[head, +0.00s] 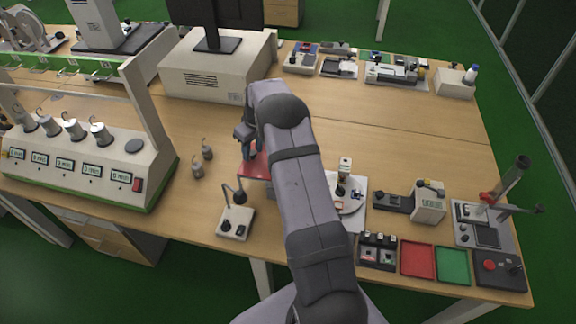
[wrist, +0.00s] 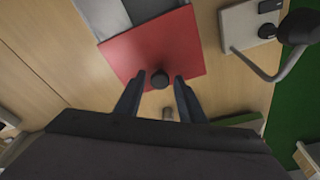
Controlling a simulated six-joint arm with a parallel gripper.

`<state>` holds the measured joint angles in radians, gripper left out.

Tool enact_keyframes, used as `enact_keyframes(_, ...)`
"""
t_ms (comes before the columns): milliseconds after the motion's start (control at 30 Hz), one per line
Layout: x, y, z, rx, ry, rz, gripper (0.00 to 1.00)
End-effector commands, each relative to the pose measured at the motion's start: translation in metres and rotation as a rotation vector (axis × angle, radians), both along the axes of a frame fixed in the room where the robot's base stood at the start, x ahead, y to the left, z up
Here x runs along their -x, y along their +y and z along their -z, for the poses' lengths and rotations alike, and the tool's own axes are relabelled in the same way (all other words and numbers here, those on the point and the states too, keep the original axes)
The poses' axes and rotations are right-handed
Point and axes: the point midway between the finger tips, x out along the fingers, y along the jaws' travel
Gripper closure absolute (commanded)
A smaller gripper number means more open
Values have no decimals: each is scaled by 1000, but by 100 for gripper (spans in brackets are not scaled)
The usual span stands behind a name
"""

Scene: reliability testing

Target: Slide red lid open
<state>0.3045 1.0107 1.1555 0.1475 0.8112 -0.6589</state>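The red lid (wrist: 178,42) is a flat square plate with a small dark round knob (wrist: 159,79) near its edge closest to my gripper in the wrist view. In the head view the red lid (head: 255,168) is partly hidden behind my arm. A grey box part (wrist: 103,14) shows beside the lid at the top of the wrist view. My gripper (wrist: 159,76) is open, with one finger on each side of the knob at about the fingertips. I cannot tell whether the fingers touch it. My gripper (head: 249,150) is over the lid in the head view.
A small device with a bent lamp arm (head: 236,222) stands close to the lid at front left. Two small grey weights (head: 198,170) stand left of it. A white plate with parts (head: 352,205) lies right of my arm. The back middle of the table (head: 400,135) is clear.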

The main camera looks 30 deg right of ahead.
Motion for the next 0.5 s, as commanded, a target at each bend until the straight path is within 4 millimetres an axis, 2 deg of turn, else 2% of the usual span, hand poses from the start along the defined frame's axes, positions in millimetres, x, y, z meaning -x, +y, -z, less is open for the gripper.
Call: enact_keyframes(500,0,0,-43,0,0,0,64)
